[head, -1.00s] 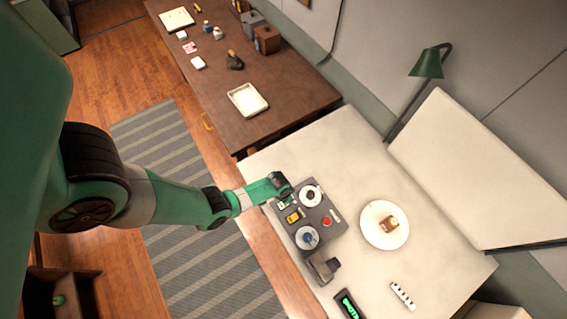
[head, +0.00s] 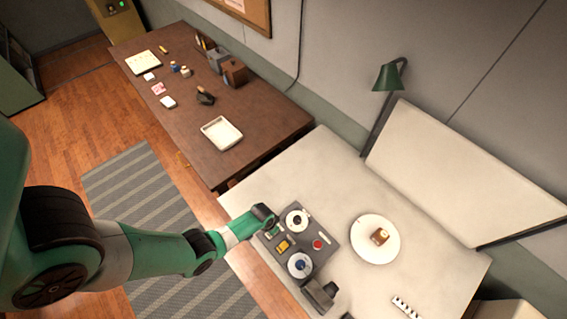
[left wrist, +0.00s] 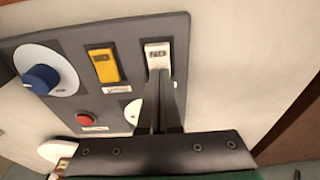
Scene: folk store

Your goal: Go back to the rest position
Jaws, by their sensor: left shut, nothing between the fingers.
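My left gripper (left wrist: 160,105) is shut and empty. In the left wrist view its fingertips are at the lower part of a white rocker switch (left wrist: 157,56) on a grey control panel (left wrist: 210,22); I cannot tell whether they touch it. A yellow switch (left wrist: 103,66), a red button (left wrist: 86,118) and a blue knob (left wrist: 40,79) on a white dial sit on the same panel. In the head view the end of my left arm is over the left edge of the panel (head: 327,234), and its fingers are hidden. My right gripper is not in view.
The panel lies on a pale table (head: 345,190) with a white plate (head: 375,239) holding a small brown item. A green lamp (head: 389,76) stands behind. A dark wooden table (head: 185,120) holds a white tray (head: 221,133) and several small items. A striped rug (head: 140,185) covers the floor.

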